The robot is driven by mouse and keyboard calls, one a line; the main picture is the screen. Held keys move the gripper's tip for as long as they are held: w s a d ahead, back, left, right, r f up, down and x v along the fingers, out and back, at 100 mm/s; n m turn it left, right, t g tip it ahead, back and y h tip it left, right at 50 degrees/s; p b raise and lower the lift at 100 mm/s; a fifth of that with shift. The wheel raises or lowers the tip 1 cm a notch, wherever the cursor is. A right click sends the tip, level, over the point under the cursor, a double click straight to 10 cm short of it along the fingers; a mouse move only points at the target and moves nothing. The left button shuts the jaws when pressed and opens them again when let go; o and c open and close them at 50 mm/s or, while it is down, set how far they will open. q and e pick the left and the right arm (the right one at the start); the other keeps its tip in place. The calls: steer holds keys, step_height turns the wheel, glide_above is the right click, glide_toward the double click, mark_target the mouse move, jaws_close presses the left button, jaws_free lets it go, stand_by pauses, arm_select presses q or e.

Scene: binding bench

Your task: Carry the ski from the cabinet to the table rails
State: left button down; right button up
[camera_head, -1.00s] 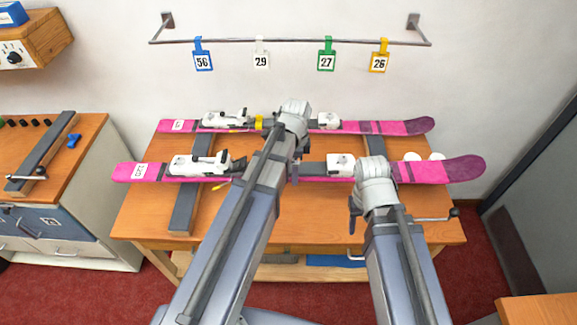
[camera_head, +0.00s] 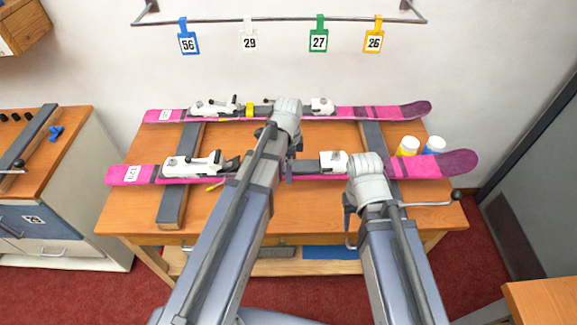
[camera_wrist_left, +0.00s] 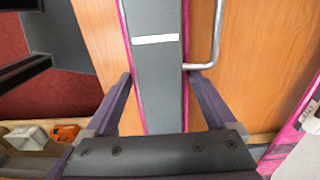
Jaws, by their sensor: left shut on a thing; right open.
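The nearer pink ski (camera_head: 441,165) lies across the front of the table, over two dark rails (camera_head: 170,205); I cannot tell if it touches them. My left gripper (camera_wrist_left: 160,85) is shut on this ski's dark middle section (camera_wrist_left: 154,65), with one finger on each side, between the white bindings. In the head view, my left arm mostly hides that grip. A second pink ski (camera_head: 375,113) lies across the rails farther back. My right gripper (camera_head: 354,200) is open near the front ski's right binding; the wrist hides most of its fingers.
Two jars, yellow (camera_head: 408,146) and blue (camera_head: 433,145), stand behind the front ski's right end. A lever handle (camera_head: 455,196) sticks out at right. A cabinet (camera_head: 75,225) stands left. Number tags (camera_head: 318,40) hang on the wall bar.

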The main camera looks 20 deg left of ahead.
arm_select(q)
steer(key=shift+f+b, duration=1.8)
steer(key=shift+b, duration=0.05)
steer(key=shift+f+b, duration=0.4)
steer(key=shift+f, duration=0.25)
jaws_free()
steer(key=shift+r, duration=0.1)
